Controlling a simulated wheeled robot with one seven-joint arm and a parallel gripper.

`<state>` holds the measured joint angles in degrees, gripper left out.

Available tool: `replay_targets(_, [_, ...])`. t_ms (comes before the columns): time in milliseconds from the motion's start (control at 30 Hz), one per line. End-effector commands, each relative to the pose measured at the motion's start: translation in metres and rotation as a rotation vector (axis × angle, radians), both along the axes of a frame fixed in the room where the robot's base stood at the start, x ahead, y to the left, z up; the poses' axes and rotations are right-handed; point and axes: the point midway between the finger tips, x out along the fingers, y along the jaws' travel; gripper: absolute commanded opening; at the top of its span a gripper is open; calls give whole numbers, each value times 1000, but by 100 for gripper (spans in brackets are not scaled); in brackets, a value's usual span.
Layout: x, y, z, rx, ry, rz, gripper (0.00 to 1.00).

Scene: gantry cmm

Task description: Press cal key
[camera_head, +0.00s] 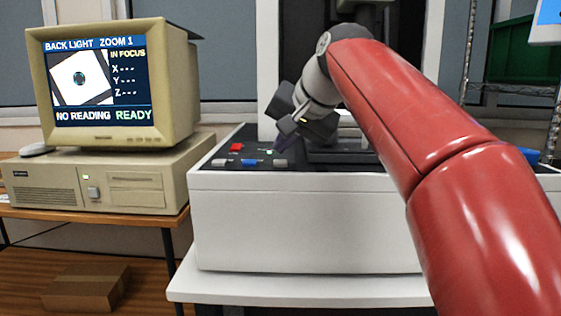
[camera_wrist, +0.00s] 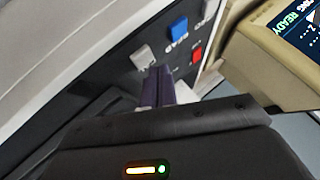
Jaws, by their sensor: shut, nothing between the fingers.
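The key panel (camera_head: 224,155) on the white machine bears a red key (camera_head: 237,147), a blue key (camera_head: 250,162), a left grey key (camera_head: 218,162) and a right grey key (camera_head: 280,162). My gripper (camera_head: 279,147) is shut and empty, tilted down just behind the right grey key. In the wrist view its purple fingertips (camera_wrist: 160,72) are beside that grey key (camera_wrist: 142,56); touching or apart I cannot tell. The blue key (camera_wrist: 178,32) is labelled READ.
A beige monitor (camera_head: 105,85) at left shows NO READING, READY and dashes for X, Y and Z. It stands on a computer case (camera_head: 110,175).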

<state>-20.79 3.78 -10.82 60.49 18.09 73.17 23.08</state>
Motion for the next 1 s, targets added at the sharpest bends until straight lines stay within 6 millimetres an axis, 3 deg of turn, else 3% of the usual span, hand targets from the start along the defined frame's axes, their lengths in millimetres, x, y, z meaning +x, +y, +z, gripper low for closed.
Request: replay_targets(1000, [0,0,-13,0,0,0,0])
